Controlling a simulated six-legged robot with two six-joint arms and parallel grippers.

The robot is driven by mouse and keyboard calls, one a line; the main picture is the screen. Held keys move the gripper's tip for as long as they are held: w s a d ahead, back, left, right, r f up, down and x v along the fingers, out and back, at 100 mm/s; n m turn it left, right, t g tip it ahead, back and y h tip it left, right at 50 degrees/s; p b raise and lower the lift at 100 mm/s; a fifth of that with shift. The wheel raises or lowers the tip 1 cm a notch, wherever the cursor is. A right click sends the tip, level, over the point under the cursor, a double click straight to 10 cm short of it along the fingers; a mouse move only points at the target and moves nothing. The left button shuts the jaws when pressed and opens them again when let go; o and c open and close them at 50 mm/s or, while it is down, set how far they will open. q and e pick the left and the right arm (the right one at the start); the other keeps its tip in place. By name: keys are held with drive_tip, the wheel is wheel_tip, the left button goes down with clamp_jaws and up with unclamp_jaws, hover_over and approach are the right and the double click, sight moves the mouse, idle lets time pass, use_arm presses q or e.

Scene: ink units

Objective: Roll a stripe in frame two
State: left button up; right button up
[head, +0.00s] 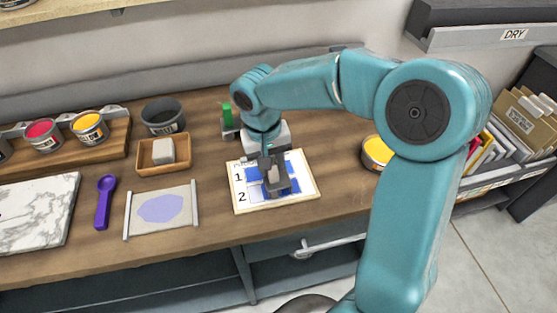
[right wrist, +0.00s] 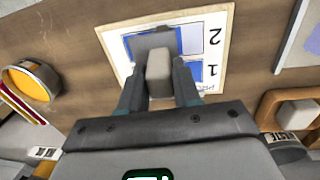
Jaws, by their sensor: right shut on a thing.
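The white proof card (head: 241,204) lies on the wooden bench, with frames numbered 1 and 2. Blue ink shows in both frames; in frame two (right wrist: 192,39) a pale strip lies beside the numeral. My right gripper (head: 272,178) is over the card, shut on a grey block-like handle (right wrist: 158,70). A darker grey part of the held tool (right wrist: 156,40) reaches over frame two's blue area. I cannot tell whether it touches the card. The gripper and tool hide part of both frames. My left gripper is not in view.
Left of the card lie an ink plate (head: 132,212) with a lavender patch, a purple scoop (head: 104,203) and a marble slab (head: 52,190). Behind are a wooden tray (head: 143,168) and dark pot (head: 163,116). A yellow can (head: 377,152) stands right. The bench's front edge is close.

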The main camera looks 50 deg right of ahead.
drive_tip(key=shift+w+a, duration=1.75)
drive_tip(key=shift+a, duration=1.2)
wheel_tip(320, 180, up, 6)
drive_tip(key=p, duration=0.5)
drive_tip(key=shift+f, duration=0.1)
